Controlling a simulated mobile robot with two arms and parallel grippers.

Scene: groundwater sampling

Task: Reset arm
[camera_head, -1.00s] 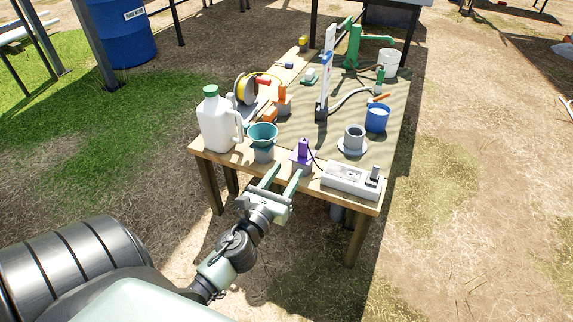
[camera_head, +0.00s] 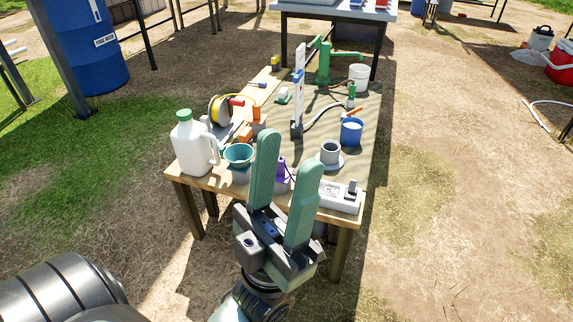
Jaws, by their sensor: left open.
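My left gripper (camera_head: 284,190) is raised in front of the near edge of the wooden table (camera_head: 188,184), with its two green fingers pointing up and spread apart. In the picture the fingers cover part of the purple item (camera_head: 281,169) and part of the white box (camera_head: 340,199) on the table. My right gripper is not in view.
A white jug (camera_head: 195,148) and a teal funnel (camera_head: 239,154) stand at the table's near left. Bare ground (camera_head: 430,200) lies to the right.

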